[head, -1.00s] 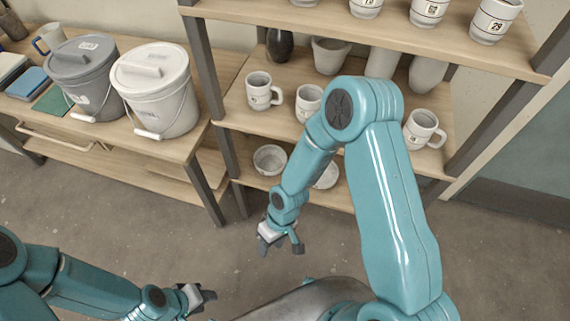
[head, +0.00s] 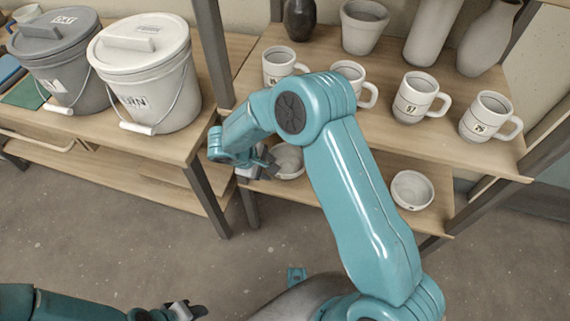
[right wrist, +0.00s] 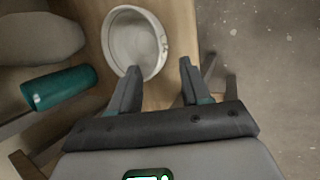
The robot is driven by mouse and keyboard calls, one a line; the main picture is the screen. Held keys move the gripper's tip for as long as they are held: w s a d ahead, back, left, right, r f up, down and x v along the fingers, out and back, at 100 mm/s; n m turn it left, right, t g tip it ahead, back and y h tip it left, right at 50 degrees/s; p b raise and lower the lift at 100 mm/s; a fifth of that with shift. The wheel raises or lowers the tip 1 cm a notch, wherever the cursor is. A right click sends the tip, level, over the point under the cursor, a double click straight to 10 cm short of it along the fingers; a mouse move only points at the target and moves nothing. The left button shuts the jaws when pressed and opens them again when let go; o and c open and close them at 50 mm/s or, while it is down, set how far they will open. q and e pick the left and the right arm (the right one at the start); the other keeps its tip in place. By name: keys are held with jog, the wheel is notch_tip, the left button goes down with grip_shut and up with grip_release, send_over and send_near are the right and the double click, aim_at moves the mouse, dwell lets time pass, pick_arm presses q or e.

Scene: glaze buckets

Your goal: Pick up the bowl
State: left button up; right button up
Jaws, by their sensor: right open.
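A pale grey-white bowl (head: 289,161) sits on the low shelf of the rack, partly hidden behind my right arm. A second pale bowl (head: 412,189) sits on the same shelf to the right. My right gripper (head: 262,166) is at the shelf's front left, beside the first bowl. In the right wrist view a bowl (right wrist: 134,42) stands just beyond the fingertips, left of the middle. There the right gripper (right wrist: 160,79) is open with nothing between its fingers. My left gripper (head: 188,311) is low at the bottom edge, and its jaw opening is unclear.
Several mugs (head: 415,96) and a flower pot (head: 363,27) stand on the shelf above. A left table carries a grey bucket (head: 62,62) and a white bucket (head: 145,75). A dark table leg (head: 206,198) stands near the right gripper. The floor (head: 110,235) in front is clear.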

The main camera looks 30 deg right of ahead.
aim_at(279, 175)
jog(key=x, duration=0.4)
jog(key=shift+s+d+f+b, duration=0.15)
jog(key=shift+f+b, duration=0.1)
jog(key=shift+b, duration=0.1)
jog(key=b+x, duration=0.1)
jog(key=x, duration=0.3)
jog(key=shift+s+f+b, duration=0.15)
jog(key=shift+f+b, duration=0.1)
jog(key=shift+b, duration=0.05)
jog(key=shift+d+f, duration=0.2)
jog(key=shift+f, duration=0.1)
jog(key=shift+r, duration=0.1)
grip_shut()
